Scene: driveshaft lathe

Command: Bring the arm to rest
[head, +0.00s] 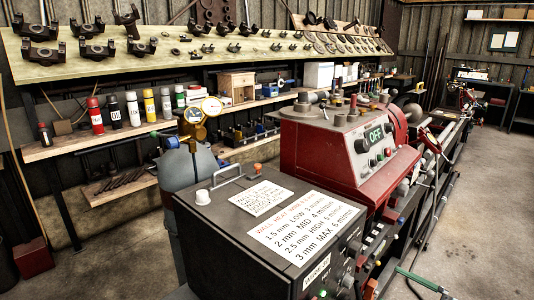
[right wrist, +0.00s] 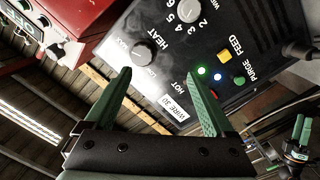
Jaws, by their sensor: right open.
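My right gripper (right wrist: 162,76) shows in the right wrist view with its two green fingers spread apart and nothing between them. Beyond the fingertips is the front panel of the black welder box, with a knob (right wrist: 144,53), a WIRE label (right wrist: 174,107) and small coloured buttons. In the head view the black welder box (head: 215,225) stands at the bottom middle. A thin green part (head: 420,281) lies at the lower right of the head view; I cannot tell whether it is my gripper.
The red machine (head: 310,150) with an OFF display stands behind the welder, and the long lathe bed (head: 445,165) runs away to its right. A grey gas cylinder (head: 190,170) with a gauge stands left of the welder. The concrete floor (head: 490,225) at right is clear.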

